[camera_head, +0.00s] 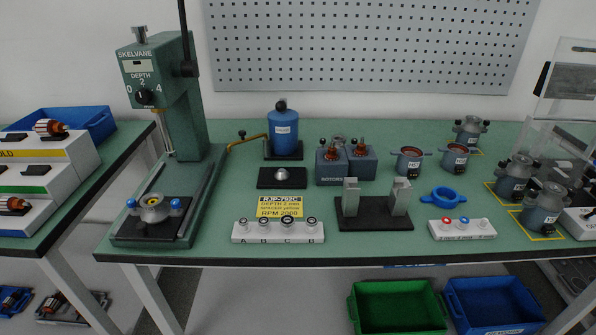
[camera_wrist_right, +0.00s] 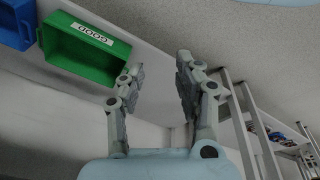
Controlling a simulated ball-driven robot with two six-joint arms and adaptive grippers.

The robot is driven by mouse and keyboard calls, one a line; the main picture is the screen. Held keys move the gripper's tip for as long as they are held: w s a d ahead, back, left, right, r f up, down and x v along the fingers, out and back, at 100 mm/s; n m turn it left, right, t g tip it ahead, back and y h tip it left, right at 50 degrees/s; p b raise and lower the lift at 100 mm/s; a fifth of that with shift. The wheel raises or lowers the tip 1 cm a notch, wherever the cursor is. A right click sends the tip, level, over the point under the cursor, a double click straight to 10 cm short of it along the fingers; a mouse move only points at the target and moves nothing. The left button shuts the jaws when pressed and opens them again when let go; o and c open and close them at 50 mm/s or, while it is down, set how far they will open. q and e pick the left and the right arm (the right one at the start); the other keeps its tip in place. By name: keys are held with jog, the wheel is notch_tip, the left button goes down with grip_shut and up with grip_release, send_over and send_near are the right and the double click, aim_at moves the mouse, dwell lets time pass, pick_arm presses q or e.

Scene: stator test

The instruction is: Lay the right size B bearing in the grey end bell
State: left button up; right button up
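A white rack (camera_head: 278,238) at the front of the green bench holds several ring-shaped bearings on pegs in a row. The bearing over the B (camera_head: 265,222) stands second from the left. A grey end bell (camera_head: 153,211) sits on the black base of the green press, between two blue knobs. My right gripper (camera_wrist_right: 160,68) is open and empty in the right wrist view, away from the bearings. My left gripper is in no view.
The green press (camera_head: 178,110) stands at the left. A yellow card (camera_head: 280,206) lies behind the rack. A black stand with two grey uprights (camera_head: 375,216) is right of it. A green bin (camera_head: 398,308) is below the bench and also shows in the right wrist view (camera_wrist_right: 80,52).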

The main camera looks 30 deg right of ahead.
jog(key=w+a+r+n+p, duration=0.1)
jog(key=w+r+p, duration=0.3)
jog(key=r, duration=0.8)
jog(key=w+a+r+p, duration=0.1)
jog(key=w+r+p, duration=0.25)
jog(key=r, duration=0.85)
jog(key=w+a+r+n+p, duration=0.1)
jog(key=w+r+p, duration=0.3)
jog(key=r, duration=0.8)
jog(key=w+d+n+g+y+p, duration=0.1)
jog(key=w+d+n+g+p, duration=0.15)
jog(key=w+n, duration=1.25)
jog(key=w+f+m+b, duration=0.2)
jog(key=f+m, duration=0.1)
jog(key=w+f+m+b, duration=0.2)
jog(key=w+f+b, duration=0.1)
jog(key=shift+w+f+m+t, duration=0.2)
jog(key=shift+f+m+t, duration=0.05)
jog(key=shift+f+m, duration=0.15)
jog(key=shift+r, duration=0.15)
